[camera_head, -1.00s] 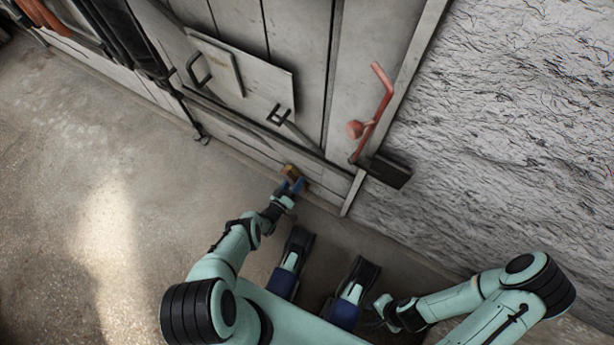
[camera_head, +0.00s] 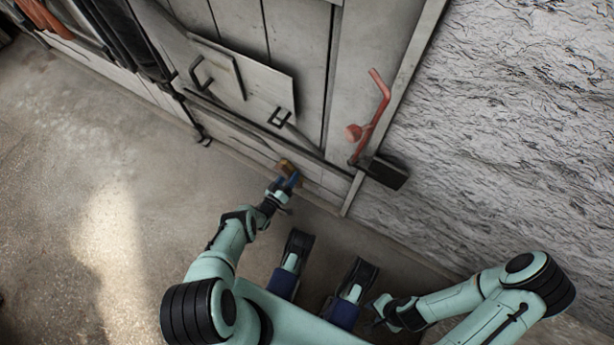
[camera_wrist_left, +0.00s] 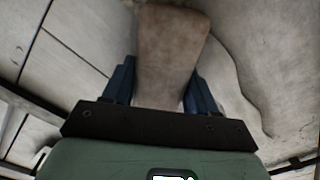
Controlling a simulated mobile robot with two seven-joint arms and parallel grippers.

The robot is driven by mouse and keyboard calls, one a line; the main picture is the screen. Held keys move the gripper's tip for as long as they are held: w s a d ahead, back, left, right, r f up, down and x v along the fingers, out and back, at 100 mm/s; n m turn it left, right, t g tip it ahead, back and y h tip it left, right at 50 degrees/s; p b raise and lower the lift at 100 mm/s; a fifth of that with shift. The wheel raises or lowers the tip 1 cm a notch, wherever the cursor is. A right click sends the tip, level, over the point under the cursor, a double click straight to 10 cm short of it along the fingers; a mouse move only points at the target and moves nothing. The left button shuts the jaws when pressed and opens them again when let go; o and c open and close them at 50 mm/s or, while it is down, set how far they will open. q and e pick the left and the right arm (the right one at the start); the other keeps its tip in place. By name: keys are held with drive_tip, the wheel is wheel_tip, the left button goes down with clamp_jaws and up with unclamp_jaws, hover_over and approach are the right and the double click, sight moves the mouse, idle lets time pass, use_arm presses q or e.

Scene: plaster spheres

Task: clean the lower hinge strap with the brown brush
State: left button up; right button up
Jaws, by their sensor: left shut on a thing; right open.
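My left gripper (camera_head: 290,181) is shut on the brown brush (camera_head: 286,166), low in front of the grey plank door. In the left wrist view the brown brush (camera_wrist_left: 170,55) stands between the two blue fingers (camera_wrist_left: 160,88), its wide end pointing away over pale boards. I cannot tell whether the brush touches the door. A long dark bar (camera_head: 243,120) slants across the lower door, just above the brush; I cannot tell for certain that it is the lower hinge strap. My right gripper (camera_head: 379,312) is open and empty, low over the floor at the right.
A red bent lever (camera_head: 377,105) and a dark block (camera_head: 386,170) stick out at the door's right edge. A board with dark handles (camera_head: 202,76) sits on the door. A rough grey wall (camera_head: 520,130) lies right. The concrete floor (camera_head: 60,190) at left is clear.

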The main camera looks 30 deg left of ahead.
use_arm(q)
drive_tip(key=shift+s+d+f+b, duration=0.1)
drive_tip(key=shift+d+f+b, duration=0.55)
drive_tip(key=shift+f+b, duration=0.2)
drive_tip(key=shift+d+f+b, duration=0.45)
drive_tip(key=shift+d+f, duration=0.3)
drive_tip(key=shift+f, duration=0.1)
drive_tip(key=shift+a+r+p, duration=0.7)
drive_tip(key=shift+r+p, duration=0.05)
drive_tip(key=shift+r, duration=0.2)
drive_tip(key=shift+a+r+p, duration=0.7)
drive_tip(key=shift+r+p, duration=0.05)
drive_tip(key=shift+r, duration=0.15)
drive_tip(key=shift+f, duration=0.2)
drive_tip(key=shift+s+d+f+b, duration=0.55)
drive_tip(key=shift+s+d+f, duration=0.1)
drive_tip(key=shift+s+f, duration=0.1)
drive_tip(key=shift+s+d+f+b, duration=0.1)
drive_tip(key=shift+d+f+b, duration=0.2)
drive_tip(key=shift+d, duration=0.35)
drive_tip(key=shift+s+d+f+b, duration=0.1)
drive_tip(key=shift+d+f+b, duration=0.25)
drive_tip(key=shift+d, duration=0.25)
drive_tip(key=shift+d+f+b, duration=0.25)
drive_tip(key=shift+d+f, duration=0.05)
drive_tip(key=shift+d, duration=0.35)
